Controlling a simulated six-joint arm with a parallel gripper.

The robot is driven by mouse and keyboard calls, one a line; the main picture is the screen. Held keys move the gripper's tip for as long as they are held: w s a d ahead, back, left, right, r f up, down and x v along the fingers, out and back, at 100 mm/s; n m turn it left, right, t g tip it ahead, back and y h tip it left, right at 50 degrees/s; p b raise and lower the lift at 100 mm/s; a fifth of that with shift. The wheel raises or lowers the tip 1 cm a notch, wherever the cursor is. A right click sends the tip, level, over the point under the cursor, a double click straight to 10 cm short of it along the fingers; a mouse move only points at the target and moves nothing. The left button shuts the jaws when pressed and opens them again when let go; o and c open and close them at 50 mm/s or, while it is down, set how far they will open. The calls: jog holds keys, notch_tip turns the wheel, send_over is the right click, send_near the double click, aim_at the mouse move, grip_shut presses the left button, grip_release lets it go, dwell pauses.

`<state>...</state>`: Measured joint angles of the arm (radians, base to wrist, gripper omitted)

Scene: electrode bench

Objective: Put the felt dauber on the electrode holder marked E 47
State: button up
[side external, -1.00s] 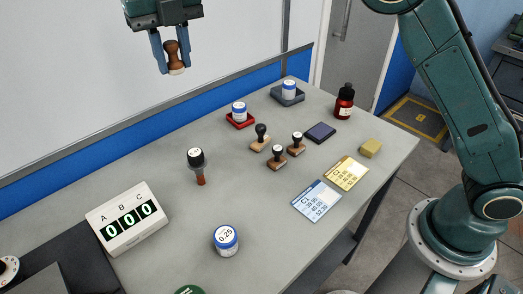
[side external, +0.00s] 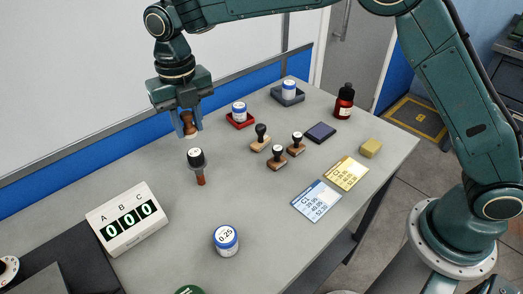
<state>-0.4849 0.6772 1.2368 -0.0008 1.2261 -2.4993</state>
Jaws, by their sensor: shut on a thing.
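My gripper (side external: 190,135) is shut on a brown wooden-handled dauber (side external: 189,122) with a pale lower end, held roughly upright. It is above the bench, up and slightly left in the picture of a black piece with a round white top and a reddish-brown stem (side external: 197,162). This piece looks like an electrode holder, but its marking is too small to read. The dauber and this piece appear apart. Nowhere can I read E 47.
Several stamps (side external: 277,153), a dark ink pad (side external: 321,132), a red bottle (side external: 344,103) and cards (side external: 317,200) lie to the right. A counter showing 000 (side external: 127,222) and a 0.25 jar (side external: 226,241) are nearer. Bare bench (side external: 255,190) lies between.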

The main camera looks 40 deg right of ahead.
aim_at(186, 113)
jog(key=shift+f, duration=2.4)
jog(key=shift+f, duration=0.15)
jog(key=o, duration=1)
jog(key=shift+c, duration=0.2)
notch_tip(186, 113, up, 12)
jog(key=shift+f, duration=0.15)
jog(key=shift+r, duration=0.35)
